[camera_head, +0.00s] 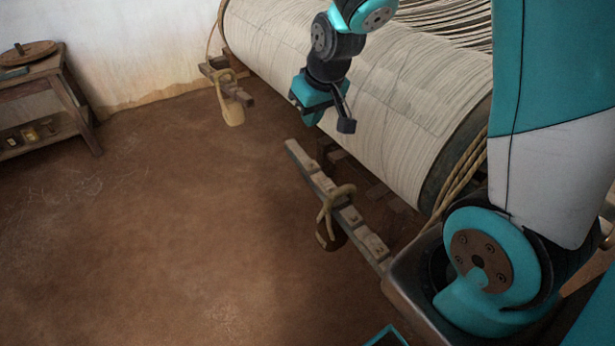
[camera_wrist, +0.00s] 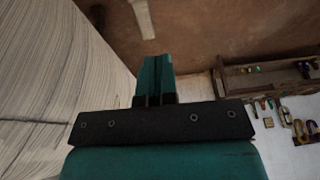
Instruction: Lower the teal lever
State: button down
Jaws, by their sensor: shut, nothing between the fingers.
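I cannot make out a teal lever in either view; the clearly teal parts are my own arm and gripper. My gripper (camera_head: 309,117) is shut and empty, pointing down in front of the cloth-wound loom roller (camera_head: 345,95). In the wrist view its teal fingers (camera_wrist: 155,72) are together with nothing between them. A notched wooden bar (camera_head: 335,200) with a rope loop (camera_head: 330,212) is below and to the right of the gripper, apart from it. The roller also shows at the left of the wrist view (camera_wrist: 55,70).
A wooden bracket (camera_head: 222,80) with a hanging pale weight (camera_head: 233,112) is at the roller's far end. A low wooden table (camera_head: 50,85) with small items stands at the back left against the white wall (camera_head: 130,50). The brown earth floor (camera_head: 150,230) is open at left.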

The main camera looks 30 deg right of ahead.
notch_tip(320, 180, down, 3)
jog(key=w+d, duration=0.1)
jog(key=d, duration=0.1)
jog(key=b, duration=0.2)
send_near(304, 164)
jog(key=shift+h, duration=0.3)
jog(key=x, duration=0.5)
jog(key=shift+w+f, duration=0.15)
jog(key=shift+w, duration=0.15)
jog(key=shift+x, duration=0.75)
jog(key=shift+s+f, duration=0.1)
